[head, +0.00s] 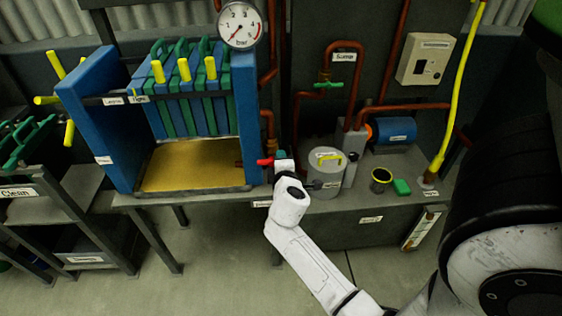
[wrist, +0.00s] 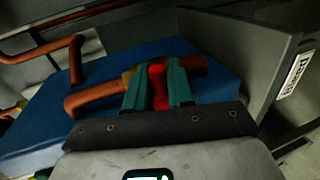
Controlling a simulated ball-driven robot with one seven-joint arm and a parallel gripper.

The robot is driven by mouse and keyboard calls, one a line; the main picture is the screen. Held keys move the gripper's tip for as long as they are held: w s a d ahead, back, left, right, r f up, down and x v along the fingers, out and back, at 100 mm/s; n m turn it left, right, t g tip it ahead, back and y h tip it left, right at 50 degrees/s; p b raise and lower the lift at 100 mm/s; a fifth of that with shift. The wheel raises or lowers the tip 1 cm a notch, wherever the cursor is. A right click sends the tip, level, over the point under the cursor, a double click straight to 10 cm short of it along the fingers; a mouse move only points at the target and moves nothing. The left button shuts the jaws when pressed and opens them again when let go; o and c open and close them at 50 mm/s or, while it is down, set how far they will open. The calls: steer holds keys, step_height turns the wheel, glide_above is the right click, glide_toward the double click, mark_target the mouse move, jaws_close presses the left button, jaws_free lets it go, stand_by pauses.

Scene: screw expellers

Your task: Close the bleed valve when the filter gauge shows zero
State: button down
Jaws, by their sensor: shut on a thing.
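The filter gauge (head: 240,24) is a round white dial above the blue filter frame. Its red needle points to the lower left, toward the low end of the scale; the exact reading is too small to be sure of. The red bleed valve handle (head: 264,161) shows at the right end of the filter, sticking out left of my gripper (head: 279,163). In the wrist view the red handle (wrist: 157,88) stands between the green fingers of my gripper (wrist: 158,92), which is shut on it. The valve's copper pipe (wrist: 95,98) runs behind the fingers, which hide part of the valve.
The filter press (head: 84,115) with green and blue plates stands left over a tan tray (head: 190,166). Right of my gripper are a grey lidded pot (head: 326,180), a dark cup with a yellow rim (head: 381,181), a green block (head: 401,187) and a blue motor (head: 394,130).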

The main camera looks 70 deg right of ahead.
steer(key=shift+f, duration=0.1)
steer(key=c, duration=1.1)
jaws_free()
steer(key=shift+a, duration=0.15)
steer(key=v, duration=1)
steer(key=shift+s+a, duration=0.2)
steer(key=shift+a, duration=0.05)
steer(key=s+a+f+m+g+y+p, duration=0.1)
steer(key=s+a+y+p, duration=0.1)
steer(key=a+y, duration=0.2)
steer(key=s+a+f+m+g+y+p, duration=0.1)
steer(key=a+y, duration=0.4)
steer(key=a, duration=0.6)
steer(key=s+a+f+m+g+y+p, duration=0.2)
steer(key=a+y+p, duration=0.1)
steer(key=a, duration=0.5)
steer(key=shift+s+a+f+m+g+y+p, duration=0.2)
steer(key=shift+s+m+g+y+p, duration=0.15)
steer(key=shift+y, duration=0.45)
